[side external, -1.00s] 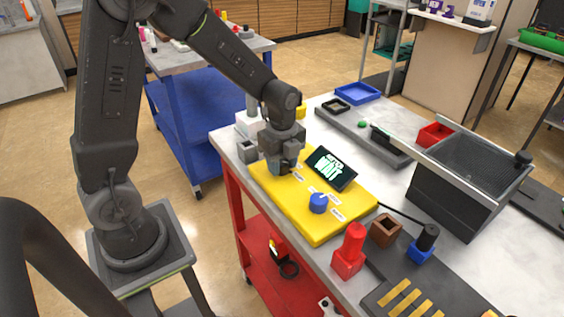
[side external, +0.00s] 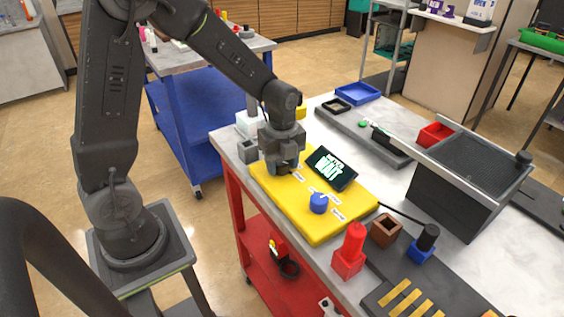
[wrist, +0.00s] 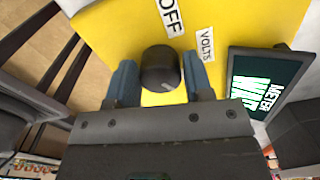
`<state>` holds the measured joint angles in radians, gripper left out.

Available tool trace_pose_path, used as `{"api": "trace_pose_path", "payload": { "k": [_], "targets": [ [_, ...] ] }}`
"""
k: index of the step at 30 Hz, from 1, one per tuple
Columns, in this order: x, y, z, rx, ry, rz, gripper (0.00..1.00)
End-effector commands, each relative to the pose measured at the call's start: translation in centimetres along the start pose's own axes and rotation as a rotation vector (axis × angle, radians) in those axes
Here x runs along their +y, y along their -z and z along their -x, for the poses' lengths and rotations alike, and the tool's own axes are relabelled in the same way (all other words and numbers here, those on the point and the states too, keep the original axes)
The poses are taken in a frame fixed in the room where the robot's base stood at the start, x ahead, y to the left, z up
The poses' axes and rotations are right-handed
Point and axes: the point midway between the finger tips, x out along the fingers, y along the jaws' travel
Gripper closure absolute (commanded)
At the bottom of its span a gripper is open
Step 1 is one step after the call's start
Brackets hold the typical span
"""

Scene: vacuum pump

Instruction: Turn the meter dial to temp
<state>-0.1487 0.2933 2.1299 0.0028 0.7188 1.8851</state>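The yellow meter panel (side external: 315,217) lies on the cart's top. It carries a black dial (wrist: 160,68), a blue knob (side external: 318,203) and a tilted screen (side external: 331,168) with "WAIT" on it. In the wrist view the screen (wrist: 265,82) also shows "METER". My gripper (wrist: 160,80) is low over the panel's far left part, one finger on each side of the black dial, with narrow gaps visible. A white mark shows on the dial's lower edge in that view. Labels "OFF" (wrist: 170,14) and "VOLTS" (wrist: 206,44) are readable. A "temp" label is not readable.
A red peg in a red block (side external: 349,252), a brown square block (side external: 385,230) and a blue block with a black top (side external: 424,242) stand right of the panel. A black cable runs from the panel.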

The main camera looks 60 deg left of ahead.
Motion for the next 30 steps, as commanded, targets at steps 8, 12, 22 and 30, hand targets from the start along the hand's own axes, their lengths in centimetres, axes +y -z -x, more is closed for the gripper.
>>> {"api": "trace_pose_path", "payload": {
  "k": [8, 12, 22, 30],
  "targets": [
    [0.0, 0.1, 0.0, 0.001, 0.0, 0.002, 0.35],
    [0.0, 0.1, 0.1, 0.001, 0.001, 0.003, 0.35],
    [-0.2, 0.0, 4.5, -0.001, 0.008, 0.003, 0.35],
    [-0.1, 0.0, 10.4, -0.001, 0.006, 0.003, 0.35]
  ]
}}
